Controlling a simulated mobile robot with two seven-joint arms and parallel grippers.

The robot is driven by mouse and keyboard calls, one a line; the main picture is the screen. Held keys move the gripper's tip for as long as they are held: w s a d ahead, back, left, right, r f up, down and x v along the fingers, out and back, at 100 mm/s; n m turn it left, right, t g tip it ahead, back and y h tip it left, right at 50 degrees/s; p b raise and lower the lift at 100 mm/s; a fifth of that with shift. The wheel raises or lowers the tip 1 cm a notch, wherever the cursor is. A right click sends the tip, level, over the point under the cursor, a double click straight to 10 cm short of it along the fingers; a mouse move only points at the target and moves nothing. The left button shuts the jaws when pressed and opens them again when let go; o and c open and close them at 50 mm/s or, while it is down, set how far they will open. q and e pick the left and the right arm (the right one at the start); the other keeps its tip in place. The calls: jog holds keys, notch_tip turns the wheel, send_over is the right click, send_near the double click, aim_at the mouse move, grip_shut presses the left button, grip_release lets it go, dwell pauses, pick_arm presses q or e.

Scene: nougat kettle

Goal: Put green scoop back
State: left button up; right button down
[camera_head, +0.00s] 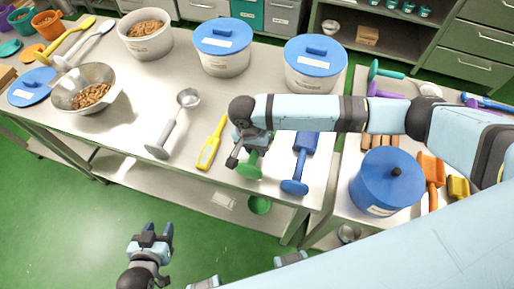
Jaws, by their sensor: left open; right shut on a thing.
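The green scoop (249,171) is in my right gripper (246,147), near the front edge of the steel table. Its round green end shows below the fingers; the gripper and arm hide the rest. I cannot tell whether it touches the tabletop. My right gripper is shut on it. A blue scoop (300,168) lies just to its right. My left gripper (154,233) is open and empty, in front of the table over the green floor.
A yellow slotted tool (212,143) and a metal ladle (175,122) lie to the left. White tubs with blue lids (222,38) stand behind. A blue pot (385,182) stands on the right table. A green round thing (260,205) shows below the table edge.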

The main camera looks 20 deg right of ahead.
jog(key=shift+f, duration=0.4)
jog(key=shift+f, duration=0.1)
jog(key=c, duration=0.9)
grip_release()
jog(key=r, duration=0.4)
jog(key=w+a+r, duration=0.1)
jog(key=r, duration=0.3)
jog(key=a+r, duration=0.1)
jog(key=r, duration=0.3)
jog(key=shift+w+b, duration=0.15)
jog(key=shift+b, duration=0.15)
